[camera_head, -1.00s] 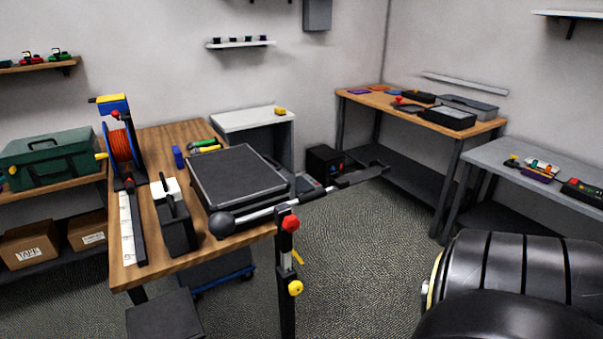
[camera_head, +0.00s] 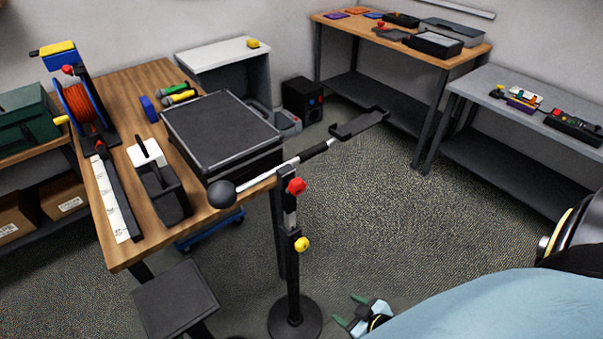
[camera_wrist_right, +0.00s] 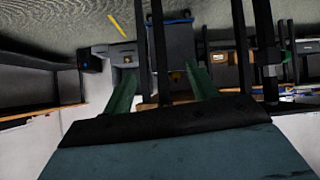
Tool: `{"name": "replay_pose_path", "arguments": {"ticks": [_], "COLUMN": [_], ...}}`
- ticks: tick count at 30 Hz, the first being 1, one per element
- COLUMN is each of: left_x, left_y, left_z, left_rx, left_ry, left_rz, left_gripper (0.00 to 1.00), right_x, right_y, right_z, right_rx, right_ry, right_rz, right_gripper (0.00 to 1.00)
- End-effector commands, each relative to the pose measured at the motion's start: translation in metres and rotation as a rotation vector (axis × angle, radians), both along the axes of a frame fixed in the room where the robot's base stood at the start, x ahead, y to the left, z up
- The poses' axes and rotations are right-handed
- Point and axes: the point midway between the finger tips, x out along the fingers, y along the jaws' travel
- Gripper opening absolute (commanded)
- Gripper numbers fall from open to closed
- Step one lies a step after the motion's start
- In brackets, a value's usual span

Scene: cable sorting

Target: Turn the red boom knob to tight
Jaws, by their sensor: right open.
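The red boom knob (camera_head: 296,186) sits at the top of a black upright stand, where a slim boom crosses it. The boom (camera_head: 310,153) slopes from a round black ball (camera_head: 222,194) at the left up to a flat dark holder (camera_head: 358,124) at the right. My right gripper (camera_head: 350,311), with green fingertips, is low at the bottom of the head view, right of the stand's base and well apart from the knob. It is open and empty; both fingers also show in the right wrist view (camera_wrist_right: 161,75). I cannot make out the red knob there. My left gripper is out of view.
A yellow knob (camera_head: 302,243) sits lower on the stand, above its round base (camera_head: 294,319). The wooden table (camera_head: 122,216) with a black case (camera_head: 222,130) is left of the stand. Carpet right of the stand is clear. A dark stool (camera_head: 175,297) stands at lower left.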

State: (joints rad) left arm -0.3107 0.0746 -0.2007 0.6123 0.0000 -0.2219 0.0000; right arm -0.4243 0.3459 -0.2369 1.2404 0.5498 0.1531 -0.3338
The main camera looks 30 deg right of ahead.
Motion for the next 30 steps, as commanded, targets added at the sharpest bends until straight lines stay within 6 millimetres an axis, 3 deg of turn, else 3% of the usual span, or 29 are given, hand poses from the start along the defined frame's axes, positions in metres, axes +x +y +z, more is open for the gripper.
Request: {"name": "replay_pose_path", "arguments": {"ticks": [1, 6, 9, 12, 15, 20, 30], "left_x": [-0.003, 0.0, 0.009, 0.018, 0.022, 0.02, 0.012], "left_y": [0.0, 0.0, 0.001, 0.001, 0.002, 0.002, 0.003], "left_z": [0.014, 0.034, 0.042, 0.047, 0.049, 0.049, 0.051], "left_rx": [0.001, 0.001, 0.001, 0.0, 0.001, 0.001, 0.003], "left_ry": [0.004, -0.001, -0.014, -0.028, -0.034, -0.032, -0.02], "left_rz": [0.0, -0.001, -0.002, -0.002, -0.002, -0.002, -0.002], "left_gripper": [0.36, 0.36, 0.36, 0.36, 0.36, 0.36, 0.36], "right_x": [0.021, 0.067, 0.076, 0.079, 0.081, 0.093, 0.156], "right_y": [-0.003, -0.001, 0.002, 0.005, 0.006, 0.007, 0.012], "right_z": [0.051, 0.187, 0.245, 0.281, 0.299, 0.305, 0.304], "right_rx": [0.013, 0.078, 0.118, 0.148, 0.164, 0.17, 0.17], "right_ry": [-0.113, -0.426, -0.54, -0.607, -0.64, -0.654, -0.655], "right_rz": [0.006, -0.008, -0.025, -0.041, -0.052, -0.058, -0.058], "right_gripper": [0.58, 0.58, 0.58, 0.58, 0.58, 0.58, 0.58]}}
